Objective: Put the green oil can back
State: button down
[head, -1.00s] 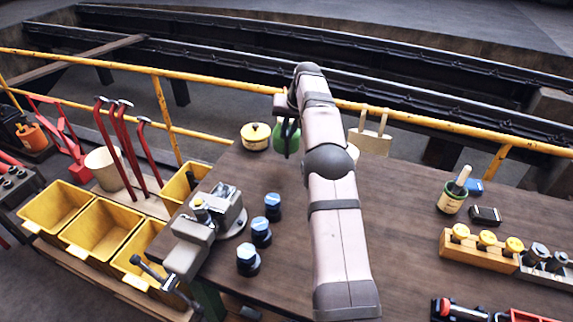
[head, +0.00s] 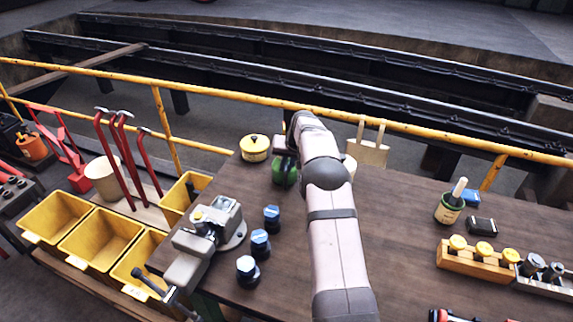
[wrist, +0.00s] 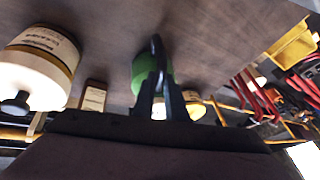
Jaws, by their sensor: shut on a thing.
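The green oil can (head: 284,174) is at the far left part of the bench, just right of a yellow-lidded tin. My gripper (head: 284,152) is above it and shut on it, largely hidden by my arm. In the wrist view the dark fingers (wrist: 158,80) overlap the green can (wrist: 139,72), which is partly hidden behind them. The can is at or close above the bench top; I cannot tell whether it touches.
The yellow-lidded tin (head: 255,149) stands left of the can. Several blue-capped pieces (head: 260,243) and a vise (head: 212,222) are nearer on the left. A cream tin (wrist: 38,68) is close in the wrist view. A yellow railing (head: 420,137) runs behind the bench.

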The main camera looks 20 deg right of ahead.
jog(key=shift+f, duration=0.25)
jog(key=shift+f, duration=0.15)
jog(key=c, duration=1.8)
grip_release()
jog(key=shift+r, duration=0.25)
jog(key=b+v, duration=0.4)
jog(key=v, duration=0.8)
jog(key=shift+f, duration=0.1)
